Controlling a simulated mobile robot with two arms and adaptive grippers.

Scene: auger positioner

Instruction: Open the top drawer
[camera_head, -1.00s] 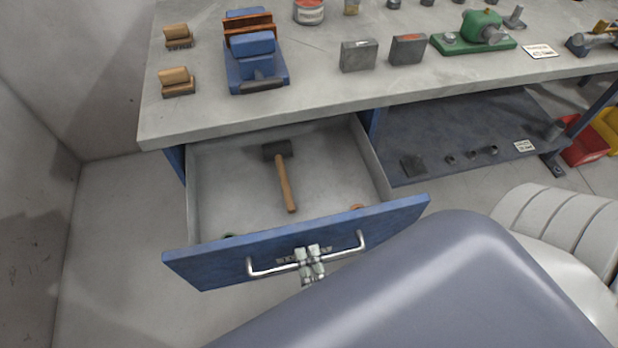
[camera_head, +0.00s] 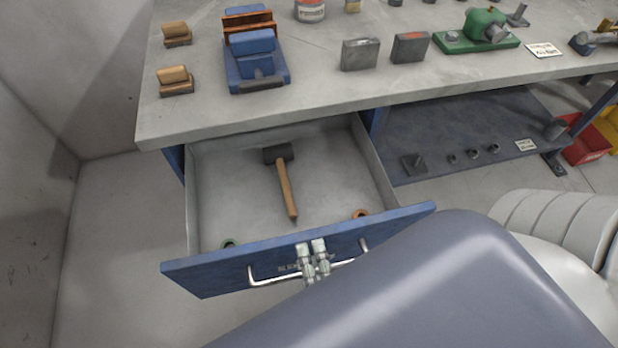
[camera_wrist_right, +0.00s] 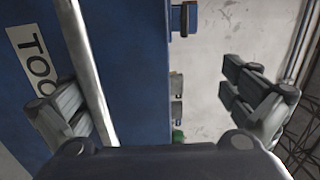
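The blue top drawer (camera_head: 300,252) under the workbench stands pulled well out, its pale inside showing. Its silver bar handle (camera_head: 268,280) crosses the front; in the right wrist view the handle (camera_wrist_right: 88,70) runs beside a label, partly cut off, on the blue front (camera_wrist_right: 140,75). My right gripper (camera_wrist_right: 145,95) has its fingers spread wide, with the handle bar between them and the left finger close beside the bar. In the head view, pale fingertips of my right gripper (camera_head: 311,250) rise over the middle of the handle. My left gripper is not in view.
A hammer (camera_head: 284,180), a green ring (camera_head: 229,243) and an orange ring (camera_head: 361,213) lie in the drawer. A lower shelf (camera_head: 450,130) is at right. Floor is clear at left.

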